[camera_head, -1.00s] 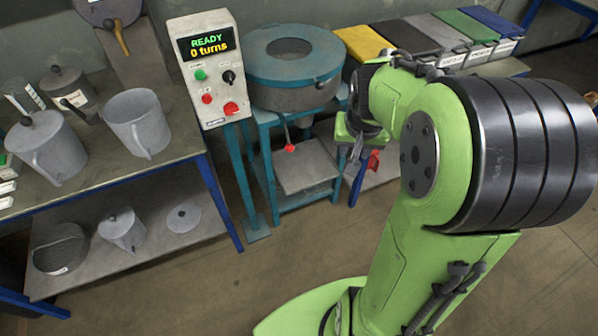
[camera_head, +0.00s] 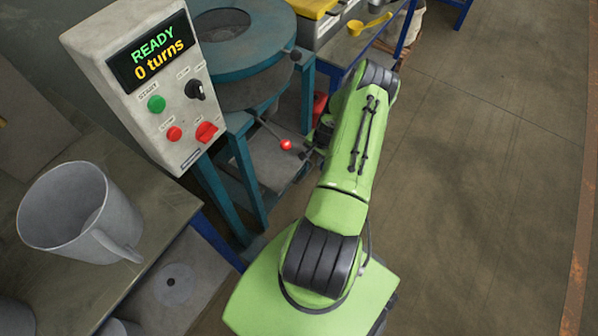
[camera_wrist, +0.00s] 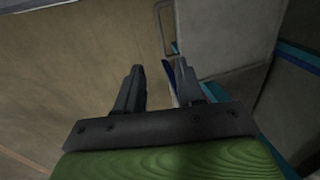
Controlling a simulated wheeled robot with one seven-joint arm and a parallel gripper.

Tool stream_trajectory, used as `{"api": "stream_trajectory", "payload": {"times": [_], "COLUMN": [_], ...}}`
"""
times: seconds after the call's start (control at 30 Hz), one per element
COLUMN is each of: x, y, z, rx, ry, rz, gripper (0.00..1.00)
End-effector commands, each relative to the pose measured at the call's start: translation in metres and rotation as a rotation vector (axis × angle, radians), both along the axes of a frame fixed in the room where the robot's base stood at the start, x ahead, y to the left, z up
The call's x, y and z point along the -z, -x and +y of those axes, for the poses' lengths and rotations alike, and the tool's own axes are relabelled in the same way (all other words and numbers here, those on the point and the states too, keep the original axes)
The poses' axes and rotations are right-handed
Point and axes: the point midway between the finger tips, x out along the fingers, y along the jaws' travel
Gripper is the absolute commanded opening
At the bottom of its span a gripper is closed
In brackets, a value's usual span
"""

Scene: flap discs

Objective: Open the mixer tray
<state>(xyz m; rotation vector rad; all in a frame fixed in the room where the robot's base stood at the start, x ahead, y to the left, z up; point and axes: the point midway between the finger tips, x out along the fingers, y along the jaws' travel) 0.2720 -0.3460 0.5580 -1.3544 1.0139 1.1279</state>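The mixer has a teal round top (camera_head: 240,40) with a dark opening, above a grey drum on teal legs. A thin lever with a red knob (camera_head: 286,144) sticks out below the drum. A grey plate (camera_head: 275,165) lies low between the legs; I cannot tell which part is the tray. My gripper (camera_head: 312,152) is just right of the red knob, and whether it touches is unclear. In the wrist view my gripper (camera_wrist: 159,85) has its fingers apart with nothing between them. The red knob does not show there.
A control box (camera_head: 150,75) reading "READY 0 turns" stands left of the mixer. A grey jug (camera_head: 75,215) is on the left table. A bench with a yellow scoop (camera_head: 370,24) is behind right. Open floor (camera_head: 490,200) lies to the right.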

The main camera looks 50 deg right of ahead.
Motion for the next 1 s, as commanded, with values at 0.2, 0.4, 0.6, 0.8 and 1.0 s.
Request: {"api": "stream_trajectory", "payload": {"times": [0.2,0.4,0.6,0.8,1.0], "x": [0.058,0.107,0.137,0.141,0.141], "y": [-0.011,-0.021,-0.028,-0.029,-0.029], "z": [0.003,0.004,0.004,0.004,0.004], "rx": [-0.003,-0.003,-0.003,-0.004,-0.004], "ry": [-0.004,-0.003,0.000,-0.001,-0.001], "rz": [0.000,0.000,0.000,0.000,0.000], "gripper": [0.38,0.38,0.38,0.38,0.27]}}
